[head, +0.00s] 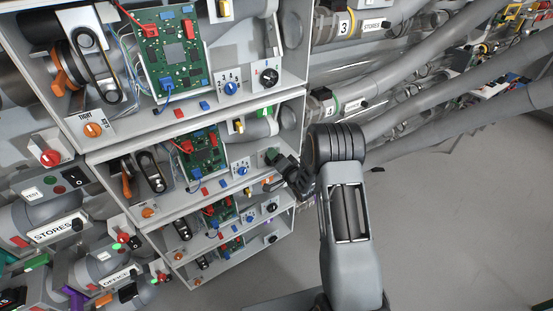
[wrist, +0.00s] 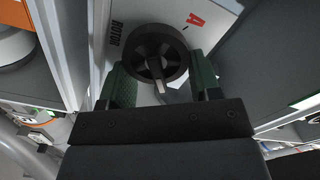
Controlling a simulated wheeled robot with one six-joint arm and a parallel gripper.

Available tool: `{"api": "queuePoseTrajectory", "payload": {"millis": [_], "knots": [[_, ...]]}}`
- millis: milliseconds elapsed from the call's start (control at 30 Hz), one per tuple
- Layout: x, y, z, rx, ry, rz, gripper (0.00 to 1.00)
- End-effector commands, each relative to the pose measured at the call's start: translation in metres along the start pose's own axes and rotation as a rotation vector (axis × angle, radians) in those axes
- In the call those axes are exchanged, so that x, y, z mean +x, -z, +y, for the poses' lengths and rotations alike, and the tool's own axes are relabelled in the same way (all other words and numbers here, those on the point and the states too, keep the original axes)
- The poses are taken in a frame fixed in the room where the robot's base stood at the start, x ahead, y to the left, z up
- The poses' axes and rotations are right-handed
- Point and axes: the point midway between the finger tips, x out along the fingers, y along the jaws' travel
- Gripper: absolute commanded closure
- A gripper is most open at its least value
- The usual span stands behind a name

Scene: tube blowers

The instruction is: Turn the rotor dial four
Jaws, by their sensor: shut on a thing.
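The rotor dial (wrist: 156,52) is a round black knob on a pale panel, seen close in the wrist view. The label ROTOR (wrist: 115,35) is left of it and a red letter A (wrist: 196,20) is to its upper right. A pale mark shows at the knob's lower side. My gripper (wrist: 160,78) has its green-padded fingers on either side of the knob and is shut on it. In the head view my gripper (head: 284,166) reaches the right end of the second panel from the top, and hides the dial there.
Similar black dials sit on the top panel (head: 267,77), the third panel (head: 272,207) and the bottom panel (head: 271,239). A blue dial (head: 242,169) is just left of my gripper. Grey pipes (head: 420,90) run behind my arm. The floor (head: 460,220) at right is clear.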

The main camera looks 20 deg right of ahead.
Motion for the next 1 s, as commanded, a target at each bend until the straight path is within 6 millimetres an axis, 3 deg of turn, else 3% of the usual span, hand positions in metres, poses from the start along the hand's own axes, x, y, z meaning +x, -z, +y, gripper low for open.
{"api": "queuePoseTrajectory", "payload": {"millis": [1000], "knots": [[0.000, -0.010, -0.008, -0.893, 0.001, 0.003, 0.66]]}}
